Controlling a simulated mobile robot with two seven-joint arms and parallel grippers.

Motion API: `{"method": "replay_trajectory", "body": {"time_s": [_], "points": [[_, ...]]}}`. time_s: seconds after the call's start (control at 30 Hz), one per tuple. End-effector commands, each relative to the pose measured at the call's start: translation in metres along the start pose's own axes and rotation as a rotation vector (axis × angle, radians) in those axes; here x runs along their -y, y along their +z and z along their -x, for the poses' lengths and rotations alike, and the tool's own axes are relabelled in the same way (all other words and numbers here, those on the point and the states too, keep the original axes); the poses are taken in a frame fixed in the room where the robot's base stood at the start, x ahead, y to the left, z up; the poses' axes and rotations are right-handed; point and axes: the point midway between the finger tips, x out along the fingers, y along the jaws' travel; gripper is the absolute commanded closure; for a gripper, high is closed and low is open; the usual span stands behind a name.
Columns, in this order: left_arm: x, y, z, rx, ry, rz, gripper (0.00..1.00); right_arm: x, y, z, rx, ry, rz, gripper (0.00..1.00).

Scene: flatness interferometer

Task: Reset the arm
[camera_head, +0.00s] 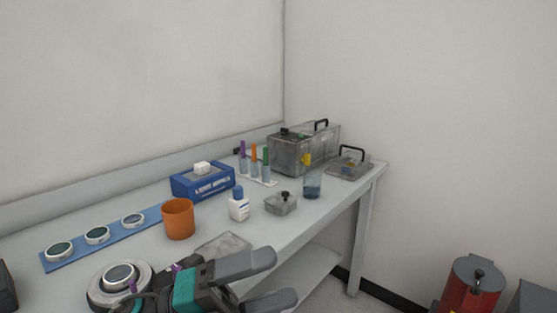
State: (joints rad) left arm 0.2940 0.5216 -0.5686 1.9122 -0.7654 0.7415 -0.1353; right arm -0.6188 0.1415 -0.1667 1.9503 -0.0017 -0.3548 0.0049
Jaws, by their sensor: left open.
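My left gripper (283,279) is at the bottom centre of the head view, in front of the table's front edge. Its two dark grey fingers point right and stand apart, with nothing between them. Part of it, with a teal section, hides some of the table edge. A round instrument base (103,292) with a ringed disc on top (121,276) stands just left of the gripper, partly covered by it. My right gripper is not in view.
On the table (330,215) stand an orange cup (178,219), a blue box (203,181), a white bottle (239,208), a small lidded box (281,204), a glass (312,186) and a large grey case (300,153). A blue strip (75,246) holds three discs. A red bin (473,290) stands lower right.

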Motion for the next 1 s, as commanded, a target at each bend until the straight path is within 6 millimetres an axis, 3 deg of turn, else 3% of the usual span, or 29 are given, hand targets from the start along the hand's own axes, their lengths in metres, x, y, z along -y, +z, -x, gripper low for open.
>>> {"method": "replay_trajectory", "body": {"time_s": [0.17, 0.3, 0.47, 0.6, 0.8, 1.0], "points": [[-0.034, 0.035, 0.044, 0.486, -0.15, 0.416, 0.08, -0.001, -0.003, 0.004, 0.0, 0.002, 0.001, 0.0], [-0.09, 0.039, 0.106, 0.869, -0.21, 0.751, 0.08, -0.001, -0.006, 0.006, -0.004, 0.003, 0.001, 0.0], [-0.16, -0.001, 0.182, 1.267, -0.233, 1.108, 0.08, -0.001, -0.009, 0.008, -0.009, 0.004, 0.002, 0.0], [-0.202, -0.051, 0.227, 1.513, -0.228, 1.334, 0.08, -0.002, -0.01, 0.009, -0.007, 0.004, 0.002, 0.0], [-0.228, -0.1, 0.257, 1.696, -0.217, 1.506, 0.08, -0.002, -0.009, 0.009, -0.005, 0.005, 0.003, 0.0], [-0.231, -0.107, 0.261, 1.72, -0.215, 1.528, 0.08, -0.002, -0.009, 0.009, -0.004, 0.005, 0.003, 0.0]]}}
